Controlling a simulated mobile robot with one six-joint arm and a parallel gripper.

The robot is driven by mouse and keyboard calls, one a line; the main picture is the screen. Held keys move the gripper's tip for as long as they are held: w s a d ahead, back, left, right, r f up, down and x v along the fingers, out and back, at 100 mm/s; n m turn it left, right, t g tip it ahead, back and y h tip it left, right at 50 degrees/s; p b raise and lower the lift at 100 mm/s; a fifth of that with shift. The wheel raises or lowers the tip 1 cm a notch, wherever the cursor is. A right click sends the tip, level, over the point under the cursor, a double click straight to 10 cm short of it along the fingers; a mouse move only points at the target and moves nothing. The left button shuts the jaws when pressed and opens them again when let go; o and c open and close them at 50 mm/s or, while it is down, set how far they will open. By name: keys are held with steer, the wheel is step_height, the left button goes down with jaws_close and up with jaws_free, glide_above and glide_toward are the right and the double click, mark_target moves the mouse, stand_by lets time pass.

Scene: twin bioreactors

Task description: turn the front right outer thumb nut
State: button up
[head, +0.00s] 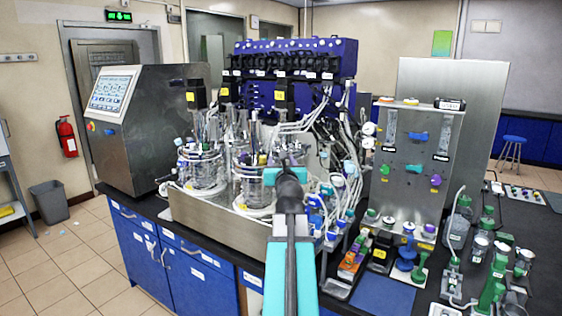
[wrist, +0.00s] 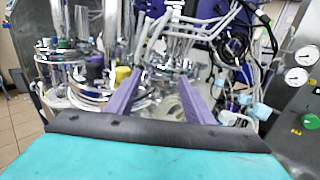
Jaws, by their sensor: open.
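Two glass bioreactors stand in a steel tray (head: 215,222): the left vessel (head: 200,172) and the right vessel (head: 250,185). Their metal head plates and ports also show in the wrist view, with a yellow cap (wrist: 123,74) and a purple cap (wrist: 95,68) near my left finger. I cannot pick out the front right outer thumb nut among the small fittings. My gripper (wrist: 160,92) is open and empty, its two purple fingers spread toward the vessels. In the head view my arm covers the front right of the right vessel, and the fingertips are hidden.
Tubes and cables (head: 335,140) hang right of the vessels below a blue pump rack (head: 295,75). A steel gauge panel (head: 415,150) stands further right. A control cabinet (head: 150,125) is at left. Bottles and green fittings (head: 490,270) crowd the right bench.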

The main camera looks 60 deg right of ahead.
steer(key=shift+w+d, duration=0.2)
steer(key=shift+d, duration=0.1)
steer(key=shift+c, duration=0.5)
